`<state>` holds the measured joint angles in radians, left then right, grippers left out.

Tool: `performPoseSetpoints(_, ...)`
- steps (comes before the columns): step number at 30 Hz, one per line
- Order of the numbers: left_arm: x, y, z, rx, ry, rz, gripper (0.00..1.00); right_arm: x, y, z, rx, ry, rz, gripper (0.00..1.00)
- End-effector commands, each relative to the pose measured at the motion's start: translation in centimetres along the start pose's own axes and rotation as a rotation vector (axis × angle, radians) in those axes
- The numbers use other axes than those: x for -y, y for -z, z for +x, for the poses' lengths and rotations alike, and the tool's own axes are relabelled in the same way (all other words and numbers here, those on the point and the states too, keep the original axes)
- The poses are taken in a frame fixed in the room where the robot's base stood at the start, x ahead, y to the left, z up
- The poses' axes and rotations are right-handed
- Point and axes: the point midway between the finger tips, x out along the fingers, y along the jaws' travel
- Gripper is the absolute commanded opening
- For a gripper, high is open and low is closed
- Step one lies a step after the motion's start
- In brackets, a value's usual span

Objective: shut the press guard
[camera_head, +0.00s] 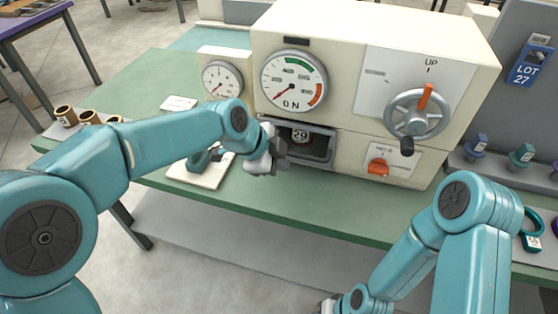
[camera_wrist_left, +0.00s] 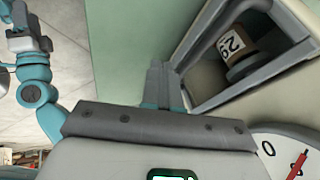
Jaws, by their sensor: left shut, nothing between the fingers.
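The cream press (camera_head: 375,35) has a low front recess with a grey frame (camera_head: 318,128) around it, which I take for the guard. The recess is uncovered, and a spool labelled 29 (camera_head: 301,136) stands inside it. In the left wrist view the grey frame (camera_wrist_left: 255,83) and the spool (camera_wrist_left: 236,45) show close up. My left gripper (camera_head: 266,158) is shut and empty at the left side of the recess; its fingers (camera_wrist_left: 165,85) are close to the frame's corner. I cannot tell whether they touch. My right gripper (camera_head: 326,306) is mostly cut off at the bottom edge.
A white-based tool (camera_head: 200,170) lies left of my left gripper on the green bench (camera_head: 275,195).

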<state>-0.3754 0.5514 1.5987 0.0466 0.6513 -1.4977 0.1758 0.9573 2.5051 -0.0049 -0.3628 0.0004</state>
Motion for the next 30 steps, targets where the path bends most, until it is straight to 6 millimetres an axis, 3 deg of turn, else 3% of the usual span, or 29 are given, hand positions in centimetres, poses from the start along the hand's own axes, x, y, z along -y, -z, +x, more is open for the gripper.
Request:
performPoseSetpoints(15, 0.4, 0.2, -8.6, 0.001, 0.000, 0.001, 0.00, -0.1, 0.0, 0.3, -0.001, 0.000, 0.000, 0.43)
performPoseSetpoints(21, 0.3, 0.2, -9.7, 0.001, -0.003, 0.000, 0.00, -0.1, 0.0, 0.3, 0.000, 0.000, 0.000, 0.43)
performPoseSetpoints(30, 0.0, 0.1, -9.9, 0.001, -0.004, 0.000, 0.00, -0.1, 0.0, 0.3, 0.000, 0.000, 0.000, 0.43)
